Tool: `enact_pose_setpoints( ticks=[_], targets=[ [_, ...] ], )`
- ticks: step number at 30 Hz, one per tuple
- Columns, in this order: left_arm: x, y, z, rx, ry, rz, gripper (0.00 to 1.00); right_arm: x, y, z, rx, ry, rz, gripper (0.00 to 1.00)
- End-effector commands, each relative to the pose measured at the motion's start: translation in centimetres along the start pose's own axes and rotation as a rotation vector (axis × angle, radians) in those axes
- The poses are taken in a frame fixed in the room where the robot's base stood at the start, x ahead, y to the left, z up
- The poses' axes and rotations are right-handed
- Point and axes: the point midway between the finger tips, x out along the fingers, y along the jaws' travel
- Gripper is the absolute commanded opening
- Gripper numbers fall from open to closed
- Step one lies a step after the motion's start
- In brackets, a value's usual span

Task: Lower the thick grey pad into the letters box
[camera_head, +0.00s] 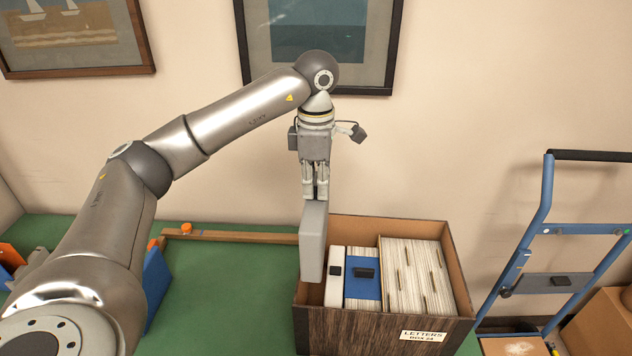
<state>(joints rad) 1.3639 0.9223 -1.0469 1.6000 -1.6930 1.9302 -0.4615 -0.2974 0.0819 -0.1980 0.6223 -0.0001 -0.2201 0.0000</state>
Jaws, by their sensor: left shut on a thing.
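The thick grey pad (313,240) hangs upright from my left gripper (315,197), which is shut on its top edge. The pad is over the left end of the letters box (378,330), a dark wood-grain box with a "LETTERS" label on its front. The pad's lower end overlaps the box's left part in the picture; I cannot tell how far below the rim it reaches. Inside the box, right of the pad, stand a white binder (335,283), a blue folder (363,278) and packed white papers (415,275). My right gripper is not in view.
The box stands on a green table (225,290). A wooden strip (240,236) runs along the table's back, left of the box. Blue and orange things stand at the far left. A blue hand truck (535,230) with cardboard boxes (600,325) is at the right.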

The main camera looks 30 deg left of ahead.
Motion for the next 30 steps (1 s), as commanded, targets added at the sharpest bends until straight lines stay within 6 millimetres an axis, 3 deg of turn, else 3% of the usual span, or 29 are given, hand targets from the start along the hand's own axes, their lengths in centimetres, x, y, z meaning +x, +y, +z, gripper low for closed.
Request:
enact_pose_setpoints(
  ticks=[4,14,30],
  targets=[
    [-0.1,0.0,0.0,0.000,0.000,0.000,0.00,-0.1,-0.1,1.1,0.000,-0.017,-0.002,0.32],
    [0.1,0.0,0.0,0.000,0.000,0.000,0.00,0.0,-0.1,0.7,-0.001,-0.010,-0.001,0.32],
    [4.4,0.0,0.0,0.000,0.000,-0.001,0.00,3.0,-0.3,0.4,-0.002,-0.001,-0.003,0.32]
  ],
)
